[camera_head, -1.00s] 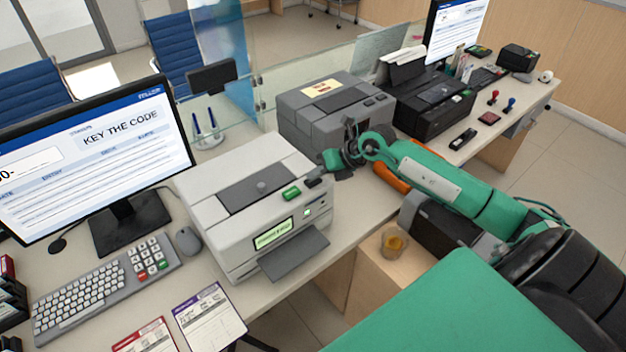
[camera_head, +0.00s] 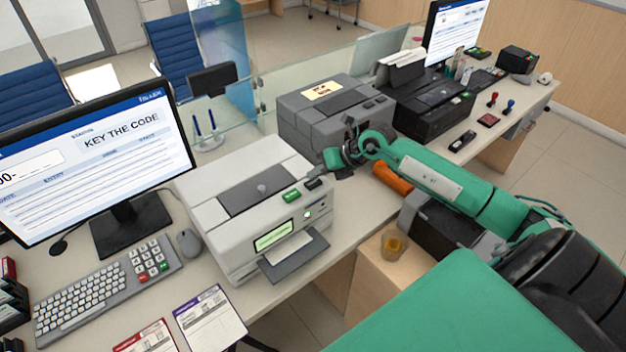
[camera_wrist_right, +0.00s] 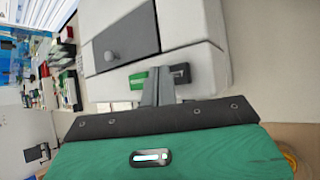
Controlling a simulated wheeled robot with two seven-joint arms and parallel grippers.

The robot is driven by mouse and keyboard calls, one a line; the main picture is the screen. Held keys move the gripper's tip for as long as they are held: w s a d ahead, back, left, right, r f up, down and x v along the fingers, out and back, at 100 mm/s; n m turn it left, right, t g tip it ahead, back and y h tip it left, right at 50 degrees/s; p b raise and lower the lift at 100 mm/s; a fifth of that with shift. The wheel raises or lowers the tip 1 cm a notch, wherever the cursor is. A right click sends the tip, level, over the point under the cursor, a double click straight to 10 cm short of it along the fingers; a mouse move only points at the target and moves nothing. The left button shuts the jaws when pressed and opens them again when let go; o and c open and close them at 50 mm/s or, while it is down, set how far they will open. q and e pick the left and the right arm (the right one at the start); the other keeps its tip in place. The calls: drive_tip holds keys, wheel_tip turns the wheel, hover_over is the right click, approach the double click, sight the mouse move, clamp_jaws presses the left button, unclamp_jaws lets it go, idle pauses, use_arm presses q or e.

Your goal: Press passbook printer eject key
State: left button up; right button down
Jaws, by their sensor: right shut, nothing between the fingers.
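The passbook printer (camera_head: 222,240) is a pale grey box on the counter with a lit green display (camera_head: 273,236) on its front. A green key (camera_head: 291,196) and a dark key (camera_head: 314,183) sit on its top near the front right edge; I cannot read their labels. A white paper or booklet (camera_head: 289,248) lies on its dark front tray. My right gripper (camera_head: 328,171) is shut and empty, just beside the dark key. In the right wrist view its fingertips (camera_wrist_right: 160,74) overlap the dark key (camera_wrist_right: 182,73), beside the green key (camera_wrist_right: 138,80); contact cannot be told. My left gripper is out of view.
A darker grey machine (camera_head: 330,115) stands close behind my right gripper, with a black printer (camera_head: 435,105) beyond. A monitor (camera_head: 90,160), keyboard (camera_head: 85,295) and mouse (camera_head: 189,242) are left of the passbook printer. A glass screen runs along the counter's back.

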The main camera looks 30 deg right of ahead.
sight(317, 183)
drive_tip(key=shift+r, duration=0.1)
drive_tip(key=shift+r+p, duration=1.45)
drive_tip(key=shift+r, duration=1.05)
